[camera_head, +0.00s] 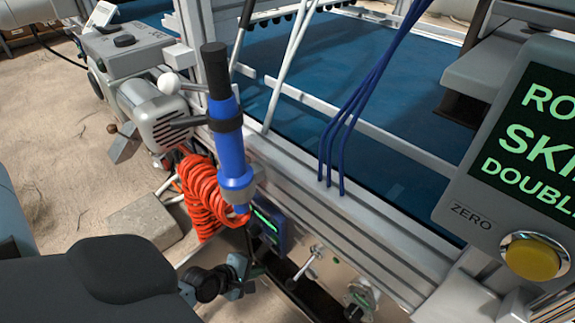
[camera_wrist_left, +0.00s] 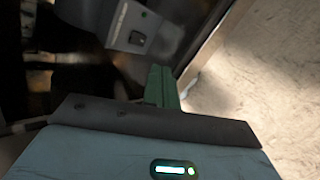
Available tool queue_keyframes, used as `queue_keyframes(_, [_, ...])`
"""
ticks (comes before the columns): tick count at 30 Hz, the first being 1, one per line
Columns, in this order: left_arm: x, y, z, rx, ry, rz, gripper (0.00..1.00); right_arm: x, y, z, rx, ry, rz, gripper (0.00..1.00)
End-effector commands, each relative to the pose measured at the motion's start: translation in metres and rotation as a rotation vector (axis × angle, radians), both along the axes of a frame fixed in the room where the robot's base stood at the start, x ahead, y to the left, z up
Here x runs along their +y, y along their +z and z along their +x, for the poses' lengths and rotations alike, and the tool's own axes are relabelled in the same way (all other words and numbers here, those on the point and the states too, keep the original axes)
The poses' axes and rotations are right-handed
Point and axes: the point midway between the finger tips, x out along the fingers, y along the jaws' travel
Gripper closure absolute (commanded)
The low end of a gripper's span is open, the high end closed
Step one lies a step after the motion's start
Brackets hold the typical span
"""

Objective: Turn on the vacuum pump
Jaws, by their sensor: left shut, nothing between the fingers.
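My left gripper (camera_head: 242,272) is low in the head view, in front of the machine frame and below the blue tool. Its fingers are together and empty. In the left wrist view its green fingers (camera_wrist_left: 161,86) point toward a grey housing (camera_wrist_left: 128,22) with a small dark switch (camera_wrist_left: 138,38). The fingertips look apart from the switch; the switch position is too blurred to read. A grey finned motor unit (camera_head: 168,118) sits on the frame's left in the head view. No readable label shows which unit is the vacuum pump. My right gripper is not in view.
A blue tool (camera_head: 229,150) hangs on the frame with a coiled orange hose (camera_head: 204,195) beside it. A small blue box with a green display (camera_head: 267,228) is close above my gripper. A screen panel with a yellow button (camera_head: 531,258) stands at right. A concrete block (camera_head: 146,218) lies left.

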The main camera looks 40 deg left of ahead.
Motion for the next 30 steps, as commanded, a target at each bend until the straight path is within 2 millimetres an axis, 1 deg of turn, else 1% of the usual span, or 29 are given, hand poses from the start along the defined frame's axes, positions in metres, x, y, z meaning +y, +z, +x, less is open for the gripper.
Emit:
queue_keyframes(3, [0.007, 0.005, -0.002, 0.01, -0.073, 0.126, 1.0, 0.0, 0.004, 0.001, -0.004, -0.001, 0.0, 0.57])
queue_keyframes(9, [0.013, 0.008, -0.003, 0.018, -0.136, 0.241, 1.0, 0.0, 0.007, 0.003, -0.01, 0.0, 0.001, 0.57])
queue_keyframes(21, [0.014, 0.007, -0.003, 0.019, -0.144, 0.257, 1.0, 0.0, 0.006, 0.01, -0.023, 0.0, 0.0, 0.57])
queue_keyframes(26, [0.014, -0.001, 0.005, 0.019, -0.143, 0.256, 1.0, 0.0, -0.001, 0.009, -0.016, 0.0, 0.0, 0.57])
queue_keyframes(30, [0.012, -0.017, 0.019, 0.021, -0.144, 0.256, 1.0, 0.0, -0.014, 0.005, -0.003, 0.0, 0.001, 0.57])
